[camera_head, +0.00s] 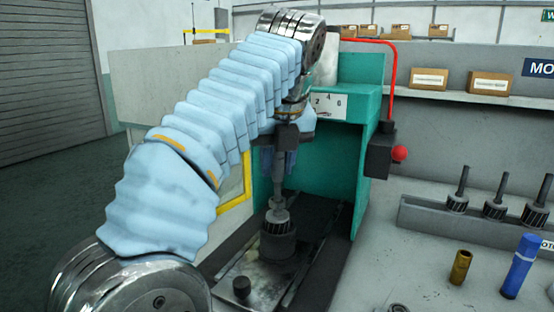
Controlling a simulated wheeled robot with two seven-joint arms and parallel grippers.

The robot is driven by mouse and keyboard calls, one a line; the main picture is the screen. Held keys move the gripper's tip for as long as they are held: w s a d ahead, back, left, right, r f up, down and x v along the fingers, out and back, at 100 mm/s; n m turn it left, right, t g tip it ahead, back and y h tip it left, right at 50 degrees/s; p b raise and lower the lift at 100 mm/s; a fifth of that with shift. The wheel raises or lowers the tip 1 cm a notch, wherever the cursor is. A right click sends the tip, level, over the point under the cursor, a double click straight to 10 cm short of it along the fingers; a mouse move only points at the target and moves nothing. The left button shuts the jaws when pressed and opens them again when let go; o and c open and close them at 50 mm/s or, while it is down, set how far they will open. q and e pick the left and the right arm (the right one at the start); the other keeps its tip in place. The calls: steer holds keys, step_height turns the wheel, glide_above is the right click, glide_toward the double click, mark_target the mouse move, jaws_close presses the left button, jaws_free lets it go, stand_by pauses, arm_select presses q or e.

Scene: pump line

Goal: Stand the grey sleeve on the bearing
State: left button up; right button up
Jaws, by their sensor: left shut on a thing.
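My left arm reaches in from the left to the green press. My left gripper (287,137), dark and partly hidden by its own wrist, is shut on the grey sleeve (280,165). The sleeve is a slim grey cylinder, roughly upright under the gripper. Just below its lower end is a small grey ring, seemingly the bearing (278,203), above a toothed rotor (278,221). The rotor stands on a dark round holder (278,245) on the press bed. I cannot tell whether sleeve and bearing touch. My right gripper is not in view.
The green press (338,185) stands close behind and right of the gripper, with a red-knobbed box (380,155) on its side. At right are a grey rack (430,217) of rotors, a brass bush (460,267) and a blue tube (520,265). The bench between is mostly clear.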

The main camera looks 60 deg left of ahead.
mark_target(277, 180)
arm_select(q)
steer(key=shift+f+b, duration=1.25)
steer(key=shift+f, duration=0.6)
steer(key=shift+f, duration=0.1)
steer(key=o, duration=1.1)
steer(key=shift+o, duration=0.2)
step_height(277, 180, up, 4)
steer(key=p, duration=0.3)
steer(key=shift+f+p, duration=0.1)
steer(key=shift+p, duration=0.3)
step_height(277, 180, up, 2)
steer(key=shift+r, duration=0.2)
